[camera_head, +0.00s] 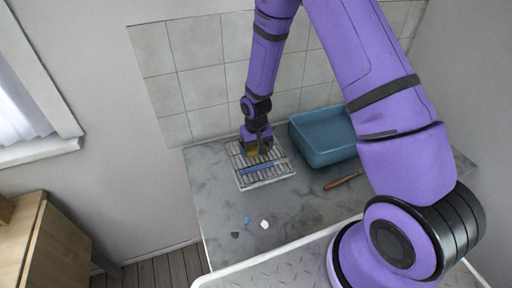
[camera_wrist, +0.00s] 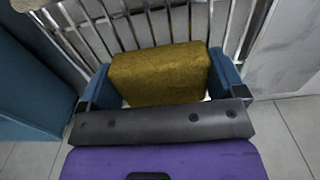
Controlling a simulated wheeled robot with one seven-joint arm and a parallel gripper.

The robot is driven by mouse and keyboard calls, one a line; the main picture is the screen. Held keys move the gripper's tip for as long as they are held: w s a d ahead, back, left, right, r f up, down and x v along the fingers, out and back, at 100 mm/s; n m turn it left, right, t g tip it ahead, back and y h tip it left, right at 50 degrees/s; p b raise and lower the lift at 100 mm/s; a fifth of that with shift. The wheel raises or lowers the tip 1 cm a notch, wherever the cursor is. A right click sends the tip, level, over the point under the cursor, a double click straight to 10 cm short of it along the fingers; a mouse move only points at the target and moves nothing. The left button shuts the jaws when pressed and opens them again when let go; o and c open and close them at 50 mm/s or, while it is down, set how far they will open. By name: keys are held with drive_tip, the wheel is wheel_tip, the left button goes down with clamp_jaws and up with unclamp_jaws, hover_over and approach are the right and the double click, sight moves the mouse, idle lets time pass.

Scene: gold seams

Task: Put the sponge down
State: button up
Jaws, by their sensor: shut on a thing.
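A mustard-yellow sponge (camera_wrist: 160,72) sits between the two blue fingers of my gripper (camera_wrist: 165,78) in the wrist view, and the fingers are shut on it. In the head view the sponge (camera_head: 262,150) shows just under my gripper (camera_head: 258,146), partly hidden by it. They are over the back part of a metal wire rack (camera_head: 245,180) on the grey counter. The rack's bars (camera_wrist: 130,25) run just past the sponge in the wrist view. I cannot tell whether the sponge touches the rack.
A blue strip-like object (camera_head: 263,168) lies across the rack. A blue basin (camera_head: 325,140) stands close to the right. A brown-handled tool (camera_head: 343,180) and small blue, dark and white pieces (camera_head: 265,224) lie on the counter (camera_head: 215,205). A tiled wall (camera_head: 190,75) rises behind.

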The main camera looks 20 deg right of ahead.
drive_tip(key=shift+f, duration=0.15)
drive_tip(key=o, duration=0.7)
